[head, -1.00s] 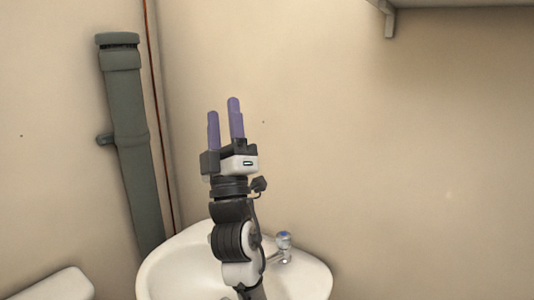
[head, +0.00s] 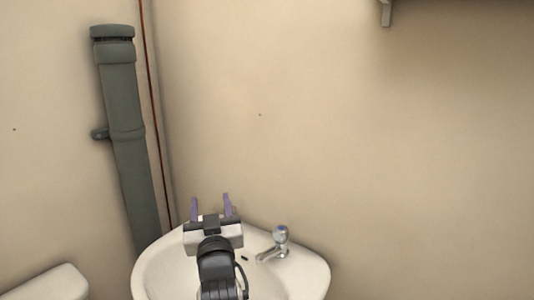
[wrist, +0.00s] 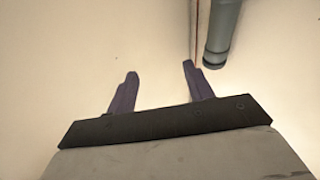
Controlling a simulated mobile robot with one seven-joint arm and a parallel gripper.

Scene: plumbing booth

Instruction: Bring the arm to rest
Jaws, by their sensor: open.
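My gripper (head: 211,207) is open and empty in the head view, low in the picture in front of the white basin (head: 318,272). Its two purple fingers stand apart and point away from me toward the wall. In the wrist view my gripper (wrist: 158,90) shows both fingers apart with nothing between them, and bare wall beyond. My arm hides part of the basin.
A chrome tap (head: 279,240) stands on the basin's rim, right of my gripper. A grey waste pipe (head: 129,140) and a thin copper pipe (head: 155,125) run up the wall at left. A white fixture (head: 55,285) is at lower left. A shelf bracket (head: 386,12) is at upper right. The wall between is clear.

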